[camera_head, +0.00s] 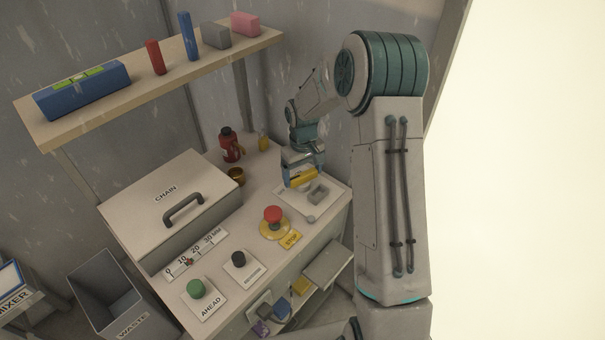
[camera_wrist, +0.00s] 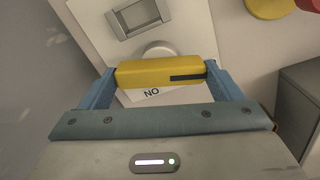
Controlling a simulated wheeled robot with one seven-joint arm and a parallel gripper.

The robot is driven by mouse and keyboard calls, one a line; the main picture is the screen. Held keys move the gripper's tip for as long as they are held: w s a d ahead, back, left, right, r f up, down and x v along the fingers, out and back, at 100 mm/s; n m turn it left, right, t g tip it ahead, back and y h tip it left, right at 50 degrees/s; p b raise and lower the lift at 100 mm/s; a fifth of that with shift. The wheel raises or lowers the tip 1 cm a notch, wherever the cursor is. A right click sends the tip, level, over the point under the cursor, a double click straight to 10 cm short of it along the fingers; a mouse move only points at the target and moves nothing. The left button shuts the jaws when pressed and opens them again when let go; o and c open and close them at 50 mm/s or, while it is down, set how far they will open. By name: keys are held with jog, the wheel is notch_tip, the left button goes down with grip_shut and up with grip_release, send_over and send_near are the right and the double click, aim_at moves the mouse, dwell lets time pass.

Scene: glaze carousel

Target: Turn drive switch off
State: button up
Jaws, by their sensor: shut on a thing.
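My gripper (camera_head: 301,174) is shut on a yellow block (camera_wrist: 168,72) with a dark slot; the block also shows in the head view (camera_head: 304,176). In the wrist view the block lies across between the blue fingers of my gripper (camera_wrist: 160,82). It is above a pale panel (camera_head: 291,201) at the right of the bench. The panel bears a grey raised square fitting (camera_head: 318,193), which also shows in the wrist view (camera_wrist: 138,18), and a round grey disc (camera_head: 310,219). The block partly hides the disc and a label reading "NO". I cannot tell which part is the drive switch.
A red stop button (camera_head: 273,214), a black knob (camera_head: 238,258) and a green AHEAD button (camera_head: 196,288) are on the bench. The CHAIN box (camera_head: 165,191) is at left. A red bottle (camera_head: 229,146) and brown cup (camera_head: 236,177) stand behind. A shelf (camera_head: 150,88) hangs above.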

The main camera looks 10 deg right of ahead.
aim_at(302, 175)
jog(key=shift+n, duration=1.6)
jog(key=o, duration=0.8)
jog(key=shift+r, duration=0.1)
notch_tip(302, 175, up, 14)
jog(key=shift+a+f+b, duration=0.1)
jog(key=shift+f+b, duration=0.05)
jog(key=shift+b, duration=0.35)
